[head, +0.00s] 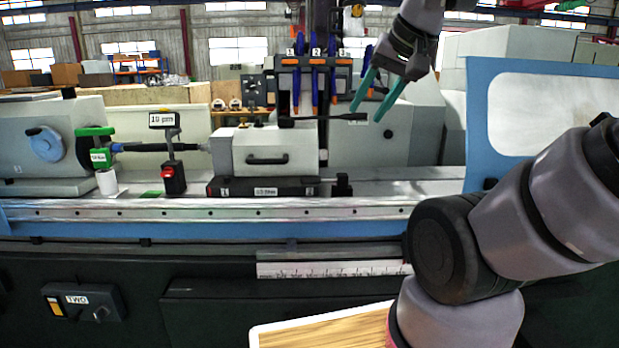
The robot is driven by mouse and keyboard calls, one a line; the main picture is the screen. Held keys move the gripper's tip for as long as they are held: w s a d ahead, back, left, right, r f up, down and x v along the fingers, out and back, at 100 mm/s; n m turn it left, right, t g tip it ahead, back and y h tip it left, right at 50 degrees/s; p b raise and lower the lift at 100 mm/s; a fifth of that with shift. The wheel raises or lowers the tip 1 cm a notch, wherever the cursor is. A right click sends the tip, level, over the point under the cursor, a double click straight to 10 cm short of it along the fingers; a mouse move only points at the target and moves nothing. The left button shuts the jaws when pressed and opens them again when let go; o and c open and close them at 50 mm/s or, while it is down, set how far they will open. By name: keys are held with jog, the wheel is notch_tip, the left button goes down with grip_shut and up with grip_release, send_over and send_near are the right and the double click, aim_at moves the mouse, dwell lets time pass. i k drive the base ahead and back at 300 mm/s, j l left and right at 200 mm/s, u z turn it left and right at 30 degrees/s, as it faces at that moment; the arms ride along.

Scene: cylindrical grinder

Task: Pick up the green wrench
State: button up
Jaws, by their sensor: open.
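I cannot make out a green wrench for certain. A green clamp-like piece with a white label (99,157) sits on the shaft at the left, by the grey headstock. A flat green piece (152,194), too small to identify, lies on the machine bed to its right. A dark bar-shaped tool (335,117) lies on top of the grey block in the middle. My gripper (366,114) hangs at the upper middle right with its two teal fingers apart and nothing between them. Its tips appear close to the right end of the dark tool; the depth between them is unclear.
Blue-and-orange tools (315,80) hang on a numbered rack behind. A dial stand (173,160) and white cylinder (107,182) stand on the bed. A blue-framed guard (478,110) stands at right. A wooden-topped tray (320,333) is low in front. The bed's front strip is clear.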

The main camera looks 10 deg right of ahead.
aim_at(102, 159)
jog(key=k+j, duration=0.1)
jog(key=j, duration=0.85)
jog(key=i+j, duration=0.1)
jog(key=j, duration=0.4)
jog(key=i+j, duration=0.1)
jog(key=j, duration=0.4)
jog(key=i+j, duration=0.1)
jog(key=j, duration=0.35)
jog(key=i+j, duration=0.1)
jog(key=j, duration=0.4)
jog(key=i+j, duration=0.3)
jog(key=i, duration=0.2)
jog(key=i+j, duration=0.3)
jog(key=i, duration=0.2)
